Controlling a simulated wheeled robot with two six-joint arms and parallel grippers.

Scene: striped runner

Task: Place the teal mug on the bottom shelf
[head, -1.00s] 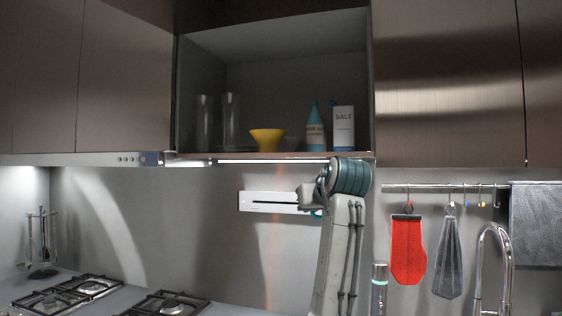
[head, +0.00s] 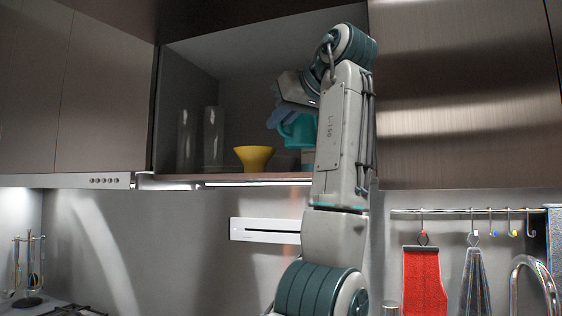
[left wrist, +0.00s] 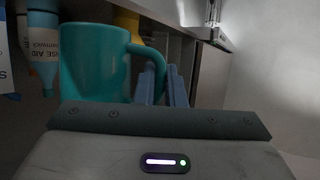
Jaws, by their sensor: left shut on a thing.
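The teal mug (head: 299,131) is in front of or inside the open cabinet, just above its bottom shelf (head: 200,179); I cannot tell whether it touches the shelf. My left gripper (head: 281,117) reaches in from above and has its blue fingers shut on the mug. In the left wrist view the mug (left wrist: 94,62) fills the upper left, and the fingers (left wrist: 165,84) are at its handle. My arm hides part of the mug and the right side of the shelf. My right gripper is not in view.
A bottle (left wrist: 43,42) and a white box (left wrist: 5,55) show beside the mug in the left wrist view.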

